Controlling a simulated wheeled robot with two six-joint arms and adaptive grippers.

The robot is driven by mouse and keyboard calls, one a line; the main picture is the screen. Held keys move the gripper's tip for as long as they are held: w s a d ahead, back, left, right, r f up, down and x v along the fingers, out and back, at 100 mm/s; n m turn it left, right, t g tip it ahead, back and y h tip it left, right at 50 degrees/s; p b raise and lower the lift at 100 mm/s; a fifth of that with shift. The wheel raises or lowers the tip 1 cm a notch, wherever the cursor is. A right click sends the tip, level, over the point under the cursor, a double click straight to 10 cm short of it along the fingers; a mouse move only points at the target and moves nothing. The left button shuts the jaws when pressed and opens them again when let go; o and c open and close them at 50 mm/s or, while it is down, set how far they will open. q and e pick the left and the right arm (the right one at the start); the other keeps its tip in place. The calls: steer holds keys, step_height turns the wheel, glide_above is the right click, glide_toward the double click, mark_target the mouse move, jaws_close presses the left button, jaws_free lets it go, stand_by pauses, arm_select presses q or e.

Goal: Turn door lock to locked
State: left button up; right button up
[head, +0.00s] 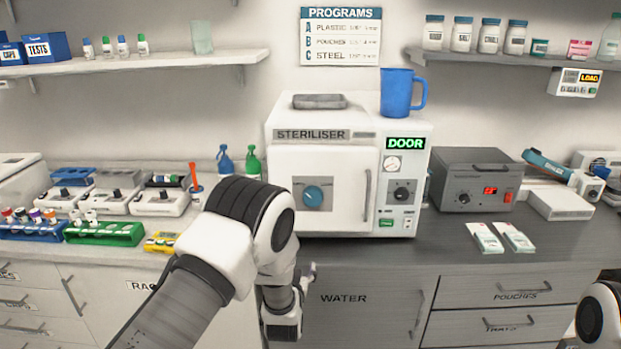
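The white steriliser (348,140) stands on the counter with its door (340,165) closed. A blue round knob (313,195) on a grey square plate sits low on the door and looks like the door lock; I cannot read its marks. A green "DOOR" display (405,143) is lit on the right panel. My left arm comes in from the left and bends down in front of the counter. My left gripper (308,274) is small and partly hidden by the wrist, below the knob and apart from it; its opening cannot be told. My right gripper is out of view.
A black dial (402,194) is on the steriliser's panel. A blue mug (402,93) and a grey tray (319,101) rest on top. A grey box (473,180) stands right. Blue and green bottles (251,162) stand left. A vertical handle (367,195) edges the door.

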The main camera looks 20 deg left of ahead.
arm_select(q)
steer(key=t+p, duration=0.2)
steer(key=p, duration=0.1)
glide_toward(312, 198)
steer(key=w, duration=0.1)
steer(key=p+x, duration=0.1)
steer(key=x, duration=0.6)
steer(key=shift+w+a+p, duration=0.1)
steer(key=shift+w+p, duration=0.15)
steer(key=shift+p, duration=0.05)
steer(key=shift+w, duration=0.3)
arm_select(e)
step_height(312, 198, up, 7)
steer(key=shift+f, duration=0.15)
arm_select(q)
steer(key=c, duration=1.2)
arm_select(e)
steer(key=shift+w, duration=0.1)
